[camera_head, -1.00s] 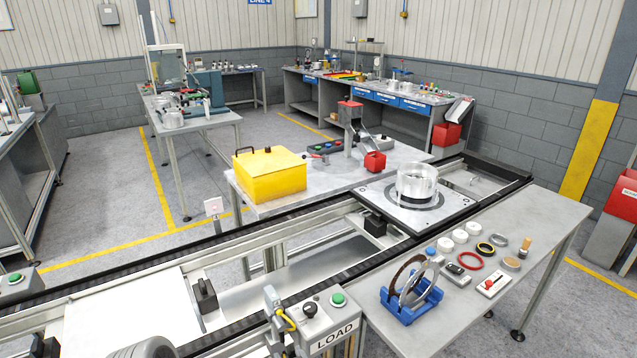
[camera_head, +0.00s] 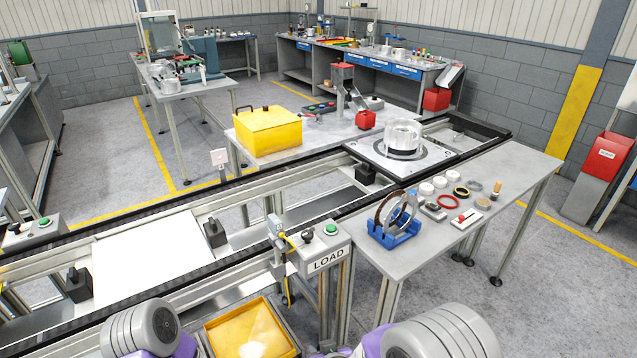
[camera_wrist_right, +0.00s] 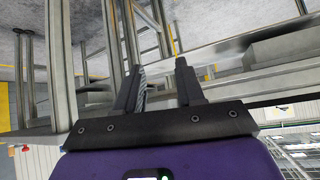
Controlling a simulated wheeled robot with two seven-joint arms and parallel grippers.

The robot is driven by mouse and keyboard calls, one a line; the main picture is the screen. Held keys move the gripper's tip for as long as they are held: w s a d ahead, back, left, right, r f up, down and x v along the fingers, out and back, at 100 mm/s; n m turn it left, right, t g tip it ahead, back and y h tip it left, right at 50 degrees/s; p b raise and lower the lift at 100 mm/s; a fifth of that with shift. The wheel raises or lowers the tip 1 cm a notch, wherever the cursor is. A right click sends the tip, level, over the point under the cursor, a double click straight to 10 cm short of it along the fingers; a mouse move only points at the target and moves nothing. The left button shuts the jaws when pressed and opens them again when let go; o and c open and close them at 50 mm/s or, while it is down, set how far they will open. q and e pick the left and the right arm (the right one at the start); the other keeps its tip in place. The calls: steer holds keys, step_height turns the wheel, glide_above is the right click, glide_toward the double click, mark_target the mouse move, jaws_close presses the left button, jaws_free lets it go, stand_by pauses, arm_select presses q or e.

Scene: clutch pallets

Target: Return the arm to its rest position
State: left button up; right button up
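My right arm (camera_head: 430,340) shows at the bottom right of the head view as rounded grey links with a purple part. My left arm (camera_head: 140,330) shows at the bottom left in the same way. In the right wrist view, the two dark fingers of my right gripper (camera_wrist_right: 160,85) stand apart with nothing between them, so it is open and empty. My left gripper is not seen; it is below the head view's lower edge.
A yellow bin (camera_head: 250,330) lies low between my arms. The LOAD control box (camera_head: 318,248) and the conveyor (camera_head: 270,205) are ahead. A grey table (camera_head: 470,225) bears a blue stand (camera_head: 392,232) with rings. A pallet (camera_head: 375,152) carries a metal housing (camera_head: 402,137). Free floor is at right.

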steer(key=s+d+f+m+g, duration=0.2)
steer(key=s+d+f+g, duration=0.2)
steer(key=s+f, duration=0.4)
steer(key=s+d+f+m+g+y, duration=0.1)
steer(key=s+d+f+m+g, duration=0.2)
steer(key=s+f, duration=0.5)
step_height(320, 180, down, 2)
steer(key=shift+s+d+f+m+g, duration=0.3)
steer(key=shift+s+d+g, duration=0.1)
steer(key=shift+d+g, duration=0.4)
